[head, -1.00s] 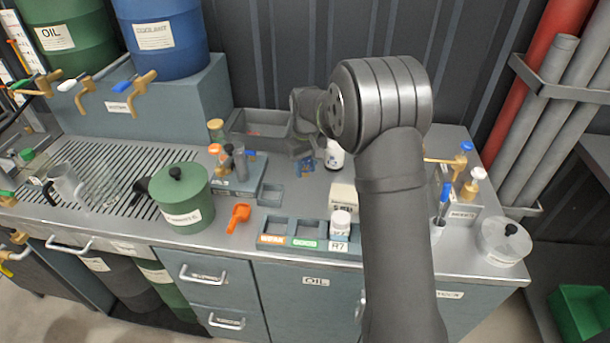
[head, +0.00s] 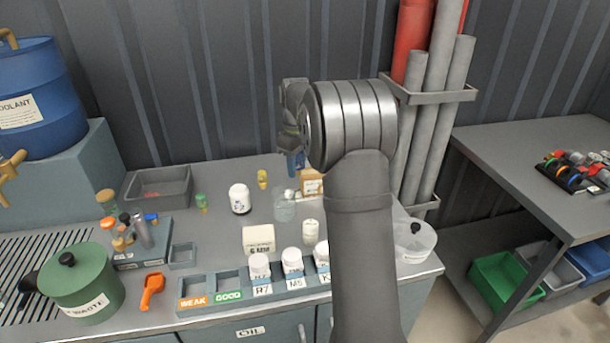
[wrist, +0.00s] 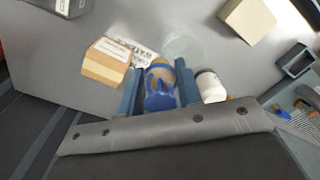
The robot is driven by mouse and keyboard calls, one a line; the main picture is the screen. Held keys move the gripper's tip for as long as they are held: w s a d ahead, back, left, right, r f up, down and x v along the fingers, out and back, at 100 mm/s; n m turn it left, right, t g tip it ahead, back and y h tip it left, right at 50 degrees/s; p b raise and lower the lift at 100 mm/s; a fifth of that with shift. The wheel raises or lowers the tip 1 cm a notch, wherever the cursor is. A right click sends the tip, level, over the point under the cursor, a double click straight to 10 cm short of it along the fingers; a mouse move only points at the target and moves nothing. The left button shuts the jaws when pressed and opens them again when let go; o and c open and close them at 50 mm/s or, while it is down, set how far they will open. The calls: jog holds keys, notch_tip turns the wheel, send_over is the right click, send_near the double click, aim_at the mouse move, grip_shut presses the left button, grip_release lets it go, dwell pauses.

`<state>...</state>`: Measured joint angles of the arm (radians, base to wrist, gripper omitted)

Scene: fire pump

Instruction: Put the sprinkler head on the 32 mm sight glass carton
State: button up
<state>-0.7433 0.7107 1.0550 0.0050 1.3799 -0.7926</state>
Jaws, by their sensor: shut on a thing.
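My gripper (wrist: 158,86) is shut on the sprinkler head (wrist: 159,98), a blue piece with a tan round part beyond it, held between the two fingers. In the head view my arm hides most of the gripper; a bit of blue (head: 292,163) shows below it. A brown carton (wrist: 107,62) with a white label stands just left of the held piece in the wrist view, apart from it. It also shows in the head view (head: 311,186), below and right of the gripper. Its label is too small to read, so I cannot confirm it is the 32 mm sight glass carton.
A clear beaker (head: 284,207) stands close to the brown carton. A cream carton (head: 258,238) and several white jars stand nearer the front, by a compartment rack (head: 228,283). A grey bin (head: 158,187) sits back left.

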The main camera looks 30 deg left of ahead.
jog(key=w+d+r, duration=0.4)
jog(key=w+d, duration=0.5)
jog(key=w, duration=0.4)
jog(key=a+f, duration=0.2)
jog(key=a, duration=0.1)
jog(key=s+a+f, duration=0.1)
jog(key=a+f, duration=0.1)
jog(key=a, duration=0.2)
jog(key=a+f, duration=0.2)
jog(key=a, duration=0.1)
jog(key=shift+s+a+f, duration=0.15)
jog(key=shift+a+f, duration=0.15)
jog(key=shift+f, duration=2.05)
jog(key=o, duration=0.6)
jog(key=shift+f, duration=0.15)
jog(key=shift+c, duration=0.2)
jog(key=o, duration=0.4)
jog(key=shift+o, duration=0.2)
